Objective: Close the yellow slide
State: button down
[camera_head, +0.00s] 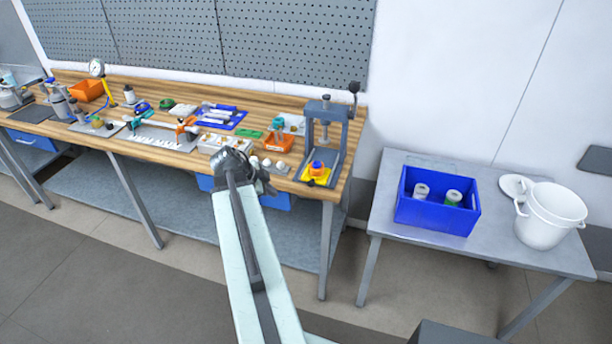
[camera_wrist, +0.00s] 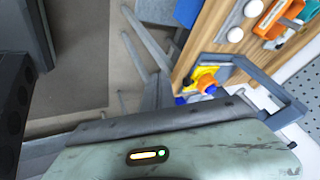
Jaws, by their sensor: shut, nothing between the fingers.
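The yellow slide (camera_head: 317,176) is a small yellow plate at the foot of a grey arbor press (camera_head: 325,125) on the right end of the workbench. An orange and blue part sits on it. The slide juts out toward the bench's front edge. In the wrist view the yellow slide (camera_wrist: 204,73) shows beside the orange and blue part, partly covered by it. My gripper (camera_head: 266,184) is small and dark in the head view, at the bench's front edge left of the press. It is shut and empty, apart from the slide. The wrist view does not show its fingertips.
The wooden bench (camera_head: 349,111) carries tools, an orange bin (camera_head: 278,143) and white round pieces near the press. On the right a grey table (camera_head: 505,256) holds a blue crate (camera_head: 437,213) and a white bucket (camera_head: 545,219). Floor shows between bench and table.

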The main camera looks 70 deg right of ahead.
aim_at(316, 165)
jog(key=s+d+r+m+g, duration=0.1)
jog(key=s+d+r+m, duration=0.15)
jog(key=s+d, duration=0.2)
jog(key=shift+m, duration=0.25)
jog(key=shift+w+d+r+b+x, duration=0.1)
jog(key=shift+d+r+b+x, duration=0.2)
jog(key=shift+b+x, duration=1.35)
jog(key=shift+w+d+r+b+x, duration=0.1)
jog(key=shift+d+b+x, duration=0.6)
jog(key=shift+x, duration=1.7)
jog(key=shift+w+d+r+b+x, duration=0.1)
jog(key=shift+w+r+b+x, duration=0.05)
jog(key=shift+b+x, duration=1.6)
jog(key=shift+s+f+p, duration=0.1)
jog(key=shift+f+p, duration=0.1)
jog(key=shift+p, duration=0.1)
jog(key=d, duration=1.1)
jog(key=shift+w+d, duration=0.4)
jog(key=shift+d+r, duration=0.15)
jog(key=shift+d, duration=0.15)
